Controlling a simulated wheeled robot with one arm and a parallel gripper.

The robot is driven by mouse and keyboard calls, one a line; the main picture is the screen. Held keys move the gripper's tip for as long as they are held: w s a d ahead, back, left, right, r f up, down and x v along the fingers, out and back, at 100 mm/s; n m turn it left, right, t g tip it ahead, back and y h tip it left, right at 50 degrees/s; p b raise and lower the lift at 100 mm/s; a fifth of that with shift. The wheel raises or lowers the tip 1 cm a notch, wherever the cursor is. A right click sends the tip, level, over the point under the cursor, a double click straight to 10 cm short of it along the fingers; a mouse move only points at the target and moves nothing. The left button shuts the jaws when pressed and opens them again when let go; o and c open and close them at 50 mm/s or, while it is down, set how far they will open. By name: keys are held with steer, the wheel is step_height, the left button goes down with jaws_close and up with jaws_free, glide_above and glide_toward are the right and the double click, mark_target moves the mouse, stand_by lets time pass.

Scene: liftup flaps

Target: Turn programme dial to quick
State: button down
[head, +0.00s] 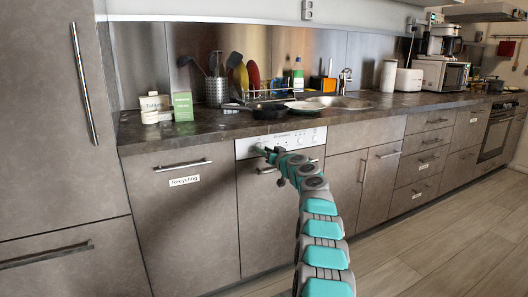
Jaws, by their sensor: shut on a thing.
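The dishwasher (262,222) is built into the grey kitchen row, with a white control panel (309,135) along its top. My arm reaches up from the bottom of the picture to the left part of this panel. My gripper (260,150) is at the panel and is shut on the programme dial. The dial is mostly hidden by the gripper and too small to read its setting. Small marks and buttons show on the panel's right side.
The dishwasher handle (268,171) lies just below my gripper. The counter (215,126) above holds a pan (258,110), a green box (183,106) and a sink (340,102). A "Recycling" cabinet (190,220) is on the left. The floor (440,235) at right is clear.

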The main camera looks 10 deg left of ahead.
steer(key=shift+f+b, duration=0.1)
steer(key=shift+b, duration=0.2)
steer(key=shift+d+m+b, duration=0.1)
steer(key=shift+m+b, duration=0.2)
steer(key=shift+m, duration=0.2)
steer(key=m+b, duration=0.2)
steer(key=m, duration=0.1)
steer(key=shift+f+b, duration=0.1)
steer(key=shift+b, duration=0.3)
steer(key=m+b, duration=0.1)
steer(key=m, duration=0.1)
steer(key=shift+m, duration=0.4)
steer(key=m+b, duration=0.1)
steer(key=m, duration=0.3)
steer(key=shift+r+m+t+b, duration=0.2)
steer(key=shift+m+t+b, duration=0.15)
steer(key=shift+m+t, duration=0.05)
steer(key=m, duration=0.6)
steer(key=shift+a+m+t, duration=0.2)
steer(key=shift+m+t, duration=0.1)
steer(key=shift+m, duration=0.1)
steer(key=m, duration=0.3)
steer(key=shift+s+r+m+h+p, duration=0.1)
steer(key=shift+m+h+p, duration=0.2)
steer(key=shift+h+p, duration=0.1)
steer(key=shift+m+p, duration=0.3)
steer(key=shift+m, duration=1.1)
